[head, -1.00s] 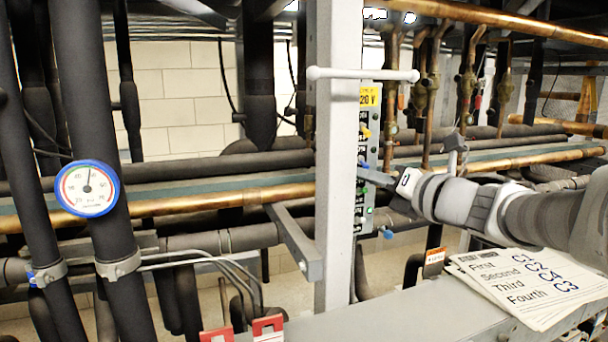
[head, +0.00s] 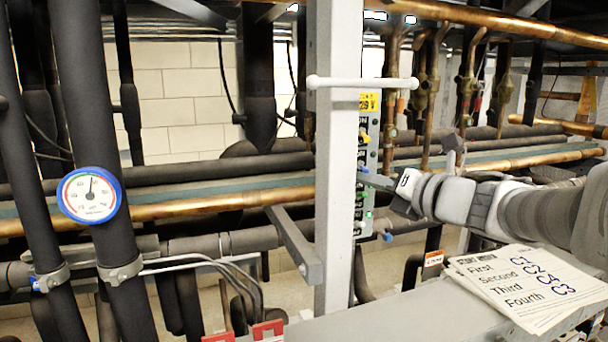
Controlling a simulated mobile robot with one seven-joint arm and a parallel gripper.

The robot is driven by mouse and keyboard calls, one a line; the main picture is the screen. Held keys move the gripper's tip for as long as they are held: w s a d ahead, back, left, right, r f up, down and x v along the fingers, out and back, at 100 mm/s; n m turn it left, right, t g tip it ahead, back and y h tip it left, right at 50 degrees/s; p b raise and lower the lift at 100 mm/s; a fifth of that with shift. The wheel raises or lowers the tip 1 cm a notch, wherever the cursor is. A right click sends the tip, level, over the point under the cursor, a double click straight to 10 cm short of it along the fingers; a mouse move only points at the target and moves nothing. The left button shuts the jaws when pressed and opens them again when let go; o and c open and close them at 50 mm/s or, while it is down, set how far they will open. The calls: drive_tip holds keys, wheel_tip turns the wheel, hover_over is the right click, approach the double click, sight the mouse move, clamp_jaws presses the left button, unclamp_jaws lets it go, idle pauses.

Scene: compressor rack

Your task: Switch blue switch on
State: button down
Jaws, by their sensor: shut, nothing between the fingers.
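A narrow grey switch panel (head: 374,129) with a yellow label at its top is fixed behind the right side of the upright grey post. A yellow switch (head: 364,140) sits in its upper part, and a small green light (head: 369,214) shows low down. A small blue knob (head: 388,237) sticks out at the panel's lower right edge. A small bluish spot shows just above my fingers, too small to identify as the switch. My gripper (head: 372,180) is shut and empty, its fingertips at the panel's middle. They hide part of the panel; contact cannot be told.
The grey post (head: 337,200) stands directly left of the panel, with a white horizontal bar (head: 362,83) across it above. Printed sheets (head: 520,285) lie on the grey beam at lower right. A blue-rimmed gauge (head: 89,195) and dark pipes fill the left.

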drive_tip(key=shift+r+g+h+p, duration=0.45)
drive_tip(key=shift+g+p, duration=0.15)
drive_tip(key=shift+p, duration=0.75)
drive_tip(key=shift+s+r+p, duration=0.1)
drive_tip(key=shift+r+p, duration=0.05)
drive_tip(key=shift+p, duration=0.3)
